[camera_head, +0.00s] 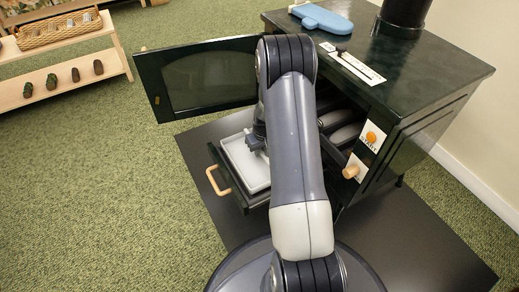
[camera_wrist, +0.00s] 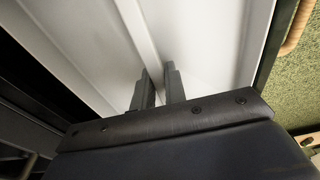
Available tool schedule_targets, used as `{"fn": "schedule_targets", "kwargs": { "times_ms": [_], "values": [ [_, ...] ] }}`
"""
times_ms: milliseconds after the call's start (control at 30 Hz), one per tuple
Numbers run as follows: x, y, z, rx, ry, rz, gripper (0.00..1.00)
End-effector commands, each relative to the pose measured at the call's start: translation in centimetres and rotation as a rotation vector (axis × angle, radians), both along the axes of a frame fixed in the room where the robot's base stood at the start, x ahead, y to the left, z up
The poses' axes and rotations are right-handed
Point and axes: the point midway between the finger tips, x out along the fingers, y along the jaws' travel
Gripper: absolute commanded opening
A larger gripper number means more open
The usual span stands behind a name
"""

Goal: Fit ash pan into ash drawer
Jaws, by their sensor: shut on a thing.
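The ash pan (camera_head: 241,160) is a pale grey, shallow rectangular tray. It lies within the outline of the pulled-out dark ash drawer (camera_head: 235,195), which has a wooden handle (camera_head: 219,180). My gripper (camera_head: 256,144) reaches down to the pan from above, and my arm hides the pan's right side. In the wrist view, my gripper (camera_wrist: 158,84) is shut on a raised ridge of the pan (camera_wrist: 205,40). The drawer's dark edge (camera_wrist: 268,50) runs close along the pan's right side there. I cannot tell whether the pan rests fully on the drawer's bottom.
The dark green stove (camera_head: 430,75) stands at the right, its glazed door (camera_head: 210,78) swung open to the left above the drawer. Logs (camera_head: 347,134) lie inside. A blue object (camera_head: 322,19) sits on top. Green carpet (camera_head: 100,180) at the left is clear; a wooden shelf (camera_head: 65,75) stands beyond.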

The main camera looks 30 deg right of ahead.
Motion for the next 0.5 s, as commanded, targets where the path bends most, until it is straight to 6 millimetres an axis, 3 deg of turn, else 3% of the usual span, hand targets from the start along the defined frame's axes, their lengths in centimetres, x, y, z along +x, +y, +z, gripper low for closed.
{"fn": "schedule_targets", "kwargs": {
  "times_ms": [500],
  "values": [
    [0.0, 0.0, -1.4, 0.000, -0.001, 0.000, 0.00]
  ]
}}
